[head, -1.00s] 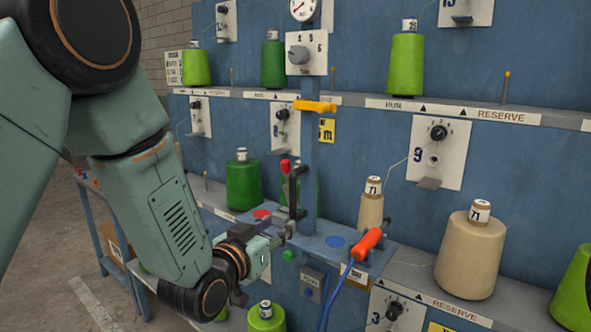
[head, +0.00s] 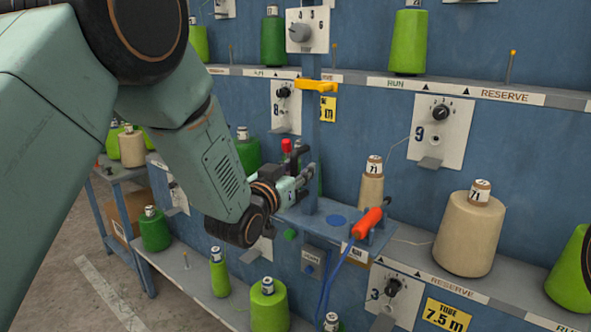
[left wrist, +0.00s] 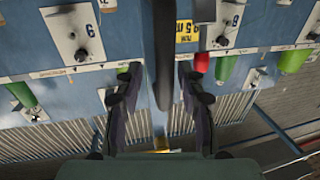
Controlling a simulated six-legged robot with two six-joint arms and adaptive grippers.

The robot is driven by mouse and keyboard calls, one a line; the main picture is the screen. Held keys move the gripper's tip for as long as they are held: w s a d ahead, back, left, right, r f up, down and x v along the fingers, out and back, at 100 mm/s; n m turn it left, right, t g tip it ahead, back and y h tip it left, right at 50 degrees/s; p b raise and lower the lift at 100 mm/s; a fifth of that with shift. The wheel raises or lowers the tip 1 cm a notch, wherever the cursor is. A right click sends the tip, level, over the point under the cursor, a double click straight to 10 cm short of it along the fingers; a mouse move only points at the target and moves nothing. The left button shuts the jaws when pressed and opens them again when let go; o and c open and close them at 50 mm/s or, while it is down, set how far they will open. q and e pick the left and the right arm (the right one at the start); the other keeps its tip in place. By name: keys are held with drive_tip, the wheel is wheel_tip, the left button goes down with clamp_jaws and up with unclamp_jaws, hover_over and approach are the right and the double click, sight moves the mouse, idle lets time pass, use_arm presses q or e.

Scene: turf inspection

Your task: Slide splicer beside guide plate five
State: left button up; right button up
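The splicer carriage is a blue shelf (head: 318,224) with an upright post (head: 313,135) and a yellow pointer (head: 315,87). It carries a black handle (head: 296,158) with a red knob (head: 286,146) beside it, and an orange-red tool (head: 367,222) on a blue hose. My left gripper (head: 307,178) is at the black handle. In the left wrist view its two fingers (left wrist: 158,75) are apart on either side of a dark bar (left wrist: 164,40), with gaps showing. Plates nine (head: 436,132) and three (head: 393,290) are readable. I cannot make out a plate five. My right gripper is out of view.
Yarn cones stand along the blue rack, including a large cream cone (head: 470,230) and a smaller one (head: 371,185) right of the post. Green cones (head: 268,305) stand on the lower shelf. A side table (head: 120,170) is at the left; bare floor lies below it.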

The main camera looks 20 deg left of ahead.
use_arm(q)
drive_tip(key=shift+w+a, duration=0.1)
drive_tip(key=shift+a, duration=0.25)
drive_tip(key=shift+c, duration=1.3)
drive_tip(key=shift+d, duration=0.2)
drive_tip(key=c, duration=0.5)
drive_tip(key=shift+a, duration=0.1)
clamp_jaws()
